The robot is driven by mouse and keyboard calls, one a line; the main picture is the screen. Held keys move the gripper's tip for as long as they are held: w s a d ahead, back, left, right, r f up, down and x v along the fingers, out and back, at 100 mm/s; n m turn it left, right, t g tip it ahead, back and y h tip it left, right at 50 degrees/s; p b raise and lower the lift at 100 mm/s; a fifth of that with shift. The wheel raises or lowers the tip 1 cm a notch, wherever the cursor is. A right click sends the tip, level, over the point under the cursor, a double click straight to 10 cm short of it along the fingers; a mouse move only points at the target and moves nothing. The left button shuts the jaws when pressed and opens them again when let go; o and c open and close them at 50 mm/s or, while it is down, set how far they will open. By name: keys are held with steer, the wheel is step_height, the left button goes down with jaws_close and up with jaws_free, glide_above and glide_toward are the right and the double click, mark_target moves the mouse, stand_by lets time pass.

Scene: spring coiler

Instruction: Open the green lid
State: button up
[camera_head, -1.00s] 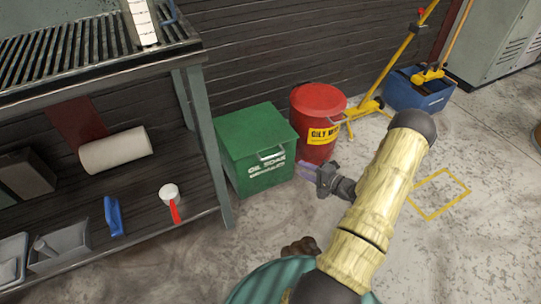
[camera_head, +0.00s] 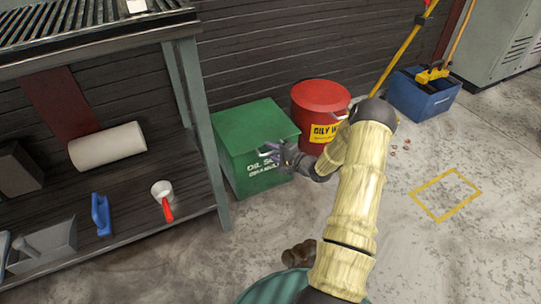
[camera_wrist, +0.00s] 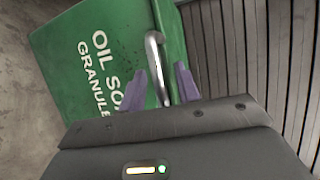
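The green box (camera_head: 252,176) with white lettering stands on the floor beside the shelf unit. Its green lid (camera_head: 250,126) lies flat and looks closed. My gripper (camera_head: 268,152) is at the handle, at the front edge of the lid. In the wrist view its purple fingers (camera_wrist: 158,88) stand apart on either side of the handle. The handle's lower end is between them, and I see a gap beside each finger. My gripper hides part of the handle in the head view.
A red oily waste can (camera_head: 320,97) stands right of the box, close to my arm. A shelf unit (camera_head: 203,130) stands just left. A blue bucket (camera_head: 420,97) is farther right. Open floor (camera_head: 410,250) lies in front, with a yellow square outline.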

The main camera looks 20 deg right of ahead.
steer(key=shift+w+a, duration=0.15)
steer(key=shift+w, duration=0.25)
steer(key=c, duration=0.5)
steer(key=shift+s+a+f, duration=0.1)
jaws_close()
steer(key=shift+s, duration=0.1)
